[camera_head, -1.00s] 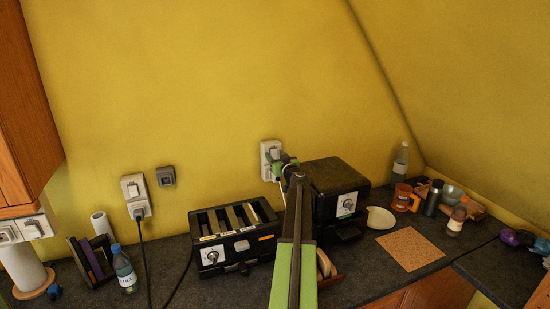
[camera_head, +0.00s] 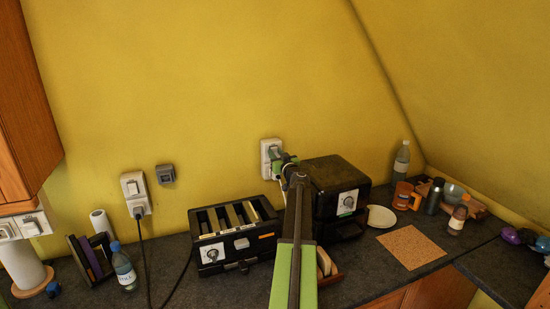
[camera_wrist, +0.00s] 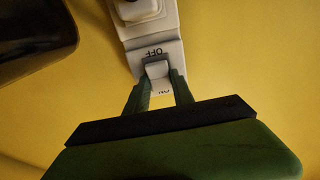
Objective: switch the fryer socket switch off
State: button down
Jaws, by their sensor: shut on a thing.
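A white wall socket (camera_head: 268,152) is on the yellow wall, left of a black box-shaped appliance with a knob (camera_head: 338,178). My gripper (camera_head: 279,163) is at this socket and hides part of it in the head view. In the wrist view the socket (camera_wrist: 171,50) shows a small pale rocker switch (camera_wrist: 157,69), with OFF on the plug side and ON, partly hidden, nearer my gripper. My green fingers (camera_wrist: 160,80) are shut on the rocker, one on each side. A plug (camera_wrist: 137,8) is at the top edge. The rocker's tilt is hard to tell.
A black toaster (camera_head: 235,238) stands left of my arm. Another socket with a plug (camera_head: 135,193) and a grey switch (camera_head: 166,175) are farther left on the wall. Bottles, cups and a cork mat (camera_head: 411,247) are at right.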

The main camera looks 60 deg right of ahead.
jog(key=shift+f+t+b, duration=0.3)
jog(key=shift+f+b, duration=0.45)
jog(key=shift+b, duration=0.2)
jog(key=t+h+b, duration=0.1)
jog(key=b, duration=0.2)
jog(key=shift+w+f+b, duration=0.1)
jog(key=shift+f+b, duration=0.1)
jog(key=shift+b, duration=0.1)
jog(key=shift+r+t+h+b, duration=0.3)
jog(key=shift+t+h+b, duration=0.2)
jog(key=shift+t+b, duration=0.35)
jog(key=shift+r, duration=0.15)
jog(key=c, duration=1.1)
grip_release()
